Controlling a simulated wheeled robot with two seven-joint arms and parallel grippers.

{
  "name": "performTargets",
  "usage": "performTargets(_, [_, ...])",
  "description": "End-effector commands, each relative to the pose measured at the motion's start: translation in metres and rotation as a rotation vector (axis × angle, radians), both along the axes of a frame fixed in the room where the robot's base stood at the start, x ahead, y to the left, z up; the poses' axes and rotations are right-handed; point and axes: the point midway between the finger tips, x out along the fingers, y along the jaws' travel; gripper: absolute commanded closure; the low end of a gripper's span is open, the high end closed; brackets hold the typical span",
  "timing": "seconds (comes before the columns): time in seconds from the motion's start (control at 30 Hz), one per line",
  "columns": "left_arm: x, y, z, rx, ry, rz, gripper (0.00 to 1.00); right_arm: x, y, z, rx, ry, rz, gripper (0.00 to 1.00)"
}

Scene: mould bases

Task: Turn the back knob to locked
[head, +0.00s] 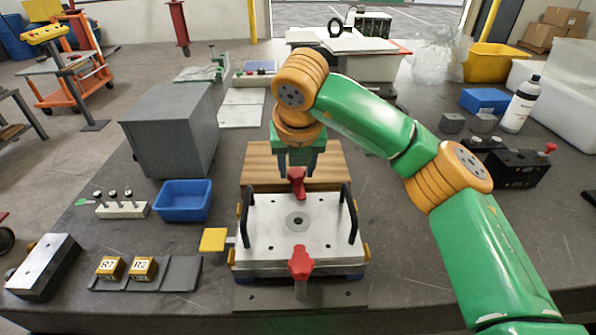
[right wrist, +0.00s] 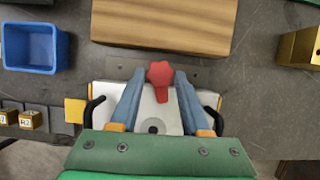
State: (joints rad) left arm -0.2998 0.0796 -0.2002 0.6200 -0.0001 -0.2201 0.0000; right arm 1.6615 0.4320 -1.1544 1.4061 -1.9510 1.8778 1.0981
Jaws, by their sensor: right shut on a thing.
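The mould base is a light metal plate (head: 265,222) with a round centre hole and two black handles. The red back knob (head: 297,186) stands at its far edge. In the right wrist view the back knob (right wrist: 160,72) has a narrow arm pointing toward the plate (right wrist: 147,110). My right gripper (head: 297,172) comes down from above with its fingers either side of the back knob; it is shut on it. The fingertips also flank the knob in the right wrist view (right wrist: 162,76). A red front knob (head: 301,263) stands at the near edge. My left gripper is out of view.
A wooden block (head: 258,160) lies just behind the mould base. A blue bin (head: 184,201), a grey box (head: 170,130) and yellow blocks R7 (head: 110,268) and R2 (head: 143,268) are to the left. A black block (head: 518,168) stands at right. Bare table lies right of the base.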

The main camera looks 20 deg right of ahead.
Motion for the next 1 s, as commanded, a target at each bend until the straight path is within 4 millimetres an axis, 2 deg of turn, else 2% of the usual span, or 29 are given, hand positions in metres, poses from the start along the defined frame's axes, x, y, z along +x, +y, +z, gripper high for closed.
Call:
performTargets(0.4, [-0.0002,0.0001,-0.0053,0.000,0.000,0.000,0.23,0.0011,0.0019,0.0009,0.001,-0.003,-0.192,1.00])
performTargets(1.0, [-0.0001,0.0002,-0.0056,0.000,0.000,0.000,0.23,0.0014,0.0018,0.0014,0.001,-0.003,-0.227,1.00])
